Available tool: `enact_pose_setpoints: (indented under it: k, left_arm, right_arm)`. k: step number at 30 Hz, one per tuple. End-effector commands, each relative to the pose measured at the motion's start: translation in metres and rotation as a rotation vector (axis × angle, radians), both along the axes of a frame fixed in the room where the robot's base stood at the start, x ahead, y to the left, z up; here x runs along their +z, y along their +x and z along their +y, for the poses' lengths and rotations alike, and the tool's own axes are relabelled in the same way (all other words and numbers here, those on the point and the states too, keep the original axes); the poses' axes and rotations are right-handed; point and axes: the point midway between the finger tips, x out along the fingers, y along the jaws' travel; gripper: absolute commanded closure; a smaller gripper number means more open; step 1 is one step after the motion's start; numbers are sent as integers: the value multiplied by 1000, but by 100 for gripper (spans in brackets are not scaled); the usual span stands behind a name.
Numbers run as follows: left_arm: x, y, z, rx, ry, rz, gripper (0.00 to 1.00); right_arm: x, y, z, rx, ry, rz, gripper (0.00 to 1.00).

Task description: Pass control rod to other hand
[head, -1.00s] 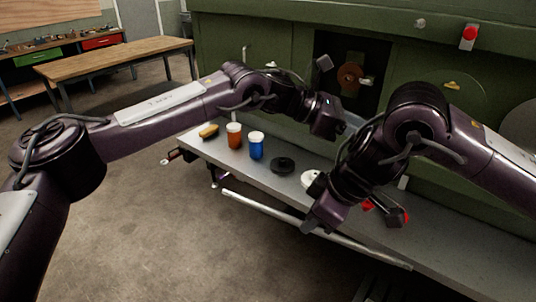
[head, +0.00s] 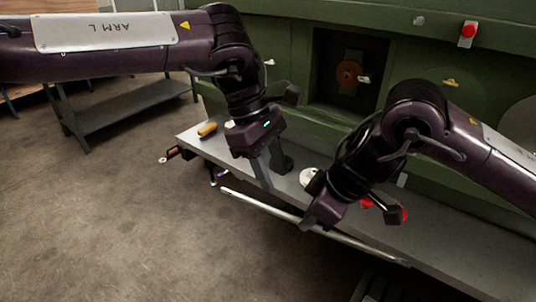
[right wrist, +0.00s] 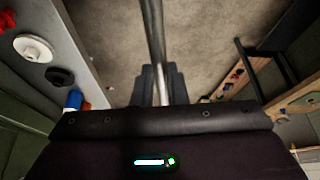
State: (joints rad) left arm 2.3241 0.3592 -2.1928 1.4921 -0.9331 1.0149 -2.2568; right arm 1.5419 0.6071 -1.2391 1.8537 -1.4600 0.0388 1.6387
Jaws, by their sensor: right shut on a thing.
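The control rod, a long thin silver bar (head: 366,246), hangs in front of the bench's front edge and slants down to the right. My right gripper (head: 312,222) is shut on it near its middle, with rod sticking out on both sides. The right wrist view also shows the rod (right wrist: 154,40) running between the closed dark fingers (right wrist: 152,88). My left gripper (head: 272,176) is above the bench's front part, fingers pointing down with a gap between them. It looks open and empty, above the rod's left half and apart from it.
The grey bench (head: 440,245) runs along the green fuselage wall (head: 275,70). A yellow item (head: 207,129) and a white round part (head: 308,177) lie on it. A blue cup (right wrist: 74,100) and black disc (right wrist: 60,76) show in the right wrist view. Open floor lies in front.

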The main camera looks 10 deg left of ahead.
Motion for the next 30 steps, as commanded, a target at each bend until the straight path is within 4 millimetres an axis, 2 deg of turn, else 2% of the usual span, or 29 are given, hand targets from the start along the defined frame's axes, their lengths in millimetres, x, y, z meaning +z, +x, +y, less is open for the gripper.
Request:
enact_pose_setpoints:
  k: [1,6,13,18,26,27,30]
  left_arm:
    - [-11,-3,-3,-2,0,5,61]
    - [-41,-8,-16,-2,-2,3,61]
    - [-71,-12,-27,0,-1,2,61]
    - [-80,-13,-31,1,-3,-1,61]
    - [-81,-14,-31,1,-3,-1,61]
    - [-81,-14,-31,1,-3,-1,62]
    - [-81,-14,-31,1,-3,-1,76]
  right_arm:
    - [0,0,0,0,1,0,100]
    - [0,0,0,0,1,0,100]
    - [0,0,0,0,1,0,100]
    - [0,0,0,0,1,0,100]
    - [0,0,0,0,1,0,100]
    - [0,0,0,0,1,0,100]
    - [0,0,0,0,1,0,100]
